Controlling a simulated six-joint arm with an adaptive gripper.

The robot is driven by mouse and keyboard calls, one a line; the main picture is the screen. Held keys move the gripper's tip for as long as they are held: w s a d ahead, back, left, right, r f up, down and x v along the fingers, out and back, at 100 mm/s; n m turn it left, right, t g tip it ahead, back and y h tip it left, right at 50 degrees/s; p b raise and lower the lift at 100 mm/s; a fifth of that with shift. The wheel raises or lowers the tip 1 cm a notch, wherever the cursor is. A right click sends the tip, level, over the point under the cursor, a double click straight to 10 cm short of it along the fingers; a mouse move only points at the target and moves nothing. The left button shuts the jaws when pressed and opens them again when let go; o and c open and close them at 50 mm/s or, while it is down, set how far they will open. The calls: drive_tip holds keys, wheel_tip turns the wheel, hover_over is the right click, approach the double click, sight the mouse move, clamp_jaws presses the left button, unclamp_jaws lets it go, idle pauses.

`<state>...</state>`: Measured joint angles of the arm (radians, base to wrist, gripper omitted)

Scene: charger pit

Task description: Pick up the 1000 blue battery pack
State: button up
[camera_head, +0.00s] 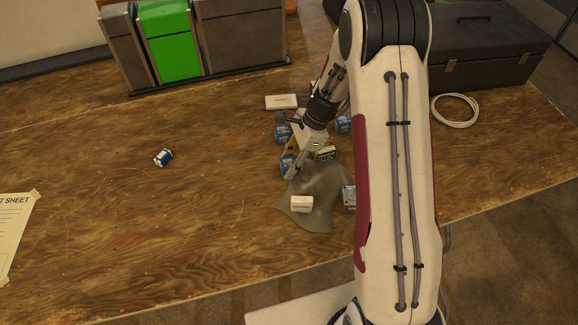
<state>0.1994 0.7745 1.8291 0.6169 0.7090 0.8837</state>
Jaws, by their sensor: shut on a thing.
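My gripper (292,172) reaches down over the middle of the wooden table and is shut on a blue battery pack (286,162), which its fingers partly cover. Other blue packs are near it: one (282,133) just behind and one (343,123) to the right, partly hidden by my arm. A smaller blue and white item (163,157) lies alone to the left. The labels are too small to read, so I cannot tell which pack is marked 1000. I cannot tell whether the held pack touches the surface below.
A grey-green cloth or mat (325,190) with a white box (301,204) lies in front of my gripper. A grey box (349,196) is beside it. A white box (281,102), green and grey bins (172,45), a dark case (480,45) and a coiled cable (455,111) stand farther back. The left table is mostly clear.

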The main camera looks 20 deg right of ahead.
sight(290, 161)
drive_tip(key=shift+r, duration=4.05)
drive_tip(key=shift+d, duration=0.1)
